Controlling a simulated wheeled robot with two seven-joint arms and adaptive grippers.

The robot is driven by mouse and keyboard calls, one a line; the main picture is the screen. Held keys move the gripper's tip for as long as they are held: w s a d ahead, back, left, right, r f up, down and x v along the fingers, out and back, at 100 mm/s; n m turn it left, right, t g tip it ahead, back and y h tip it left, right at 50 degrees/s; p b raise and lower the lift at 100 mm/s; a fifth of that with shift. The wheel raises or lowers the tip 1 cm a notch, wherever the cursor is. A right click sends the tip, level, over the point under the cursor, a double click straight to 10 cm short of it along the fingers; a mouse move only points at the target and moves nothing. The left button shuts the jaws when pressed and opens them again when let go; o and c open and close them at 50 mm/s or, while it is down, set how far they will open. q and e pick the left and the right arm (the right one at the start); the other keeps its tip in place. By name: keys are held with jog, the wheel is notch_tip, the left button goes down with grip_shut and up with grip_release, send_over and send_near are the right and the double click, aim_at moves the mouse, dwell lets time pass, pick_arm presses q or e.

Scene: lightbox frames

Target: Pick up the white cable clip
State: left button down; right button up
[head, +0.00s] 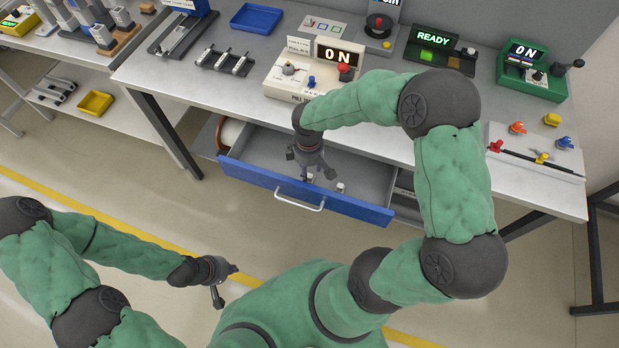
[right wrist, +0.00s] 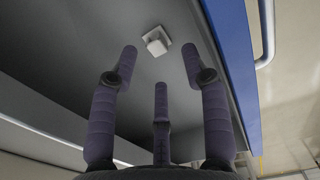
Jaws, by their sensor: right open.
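A small white cable clip (right wrist: 156,40) with a square base lies on the grey floor of the open drawer. It shows beyond my right gripper's fingertips in the right wrist view, and in the head view (head: 340,187) just right of the gripper. My right gripper (head: 311,172) is inside the drawer opening, pointing down, with its three fingers (right wrist: 160,70) spread and nothing between them. Another small pale piece (right wrist: 120,163) is partly hidden behind the fingers; I cannot tell what it is. My left gripper (head: 228,284) hangs over the floor, fingers spread and empty.
The blue drawer (head: 360,206) is pulled out under the workbench; its front panel and handle (head: 300,198) stand close to my right gripper. Above it, the bench (head: 400,140) holds a control box (head: 312,78) and other panels. The drawer's right part is mostly bare.

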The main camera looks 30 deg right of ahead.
aim_at(309, 176)
notch_tip(309, 176, down, 5)
jog(key=shift+d+r+b, duration=0.1)
jog(key=shift+d+b, duration=0.05)
jog(key=shift+b, duration=0.9)
jog(key=shift+r, duration=0.1)
jog(key=shift+c, duration=0.3)
jog(key=c, duration=0.7)
jog(key=o, duration=0.8)
jog(key=shift+c, duration=0.2)
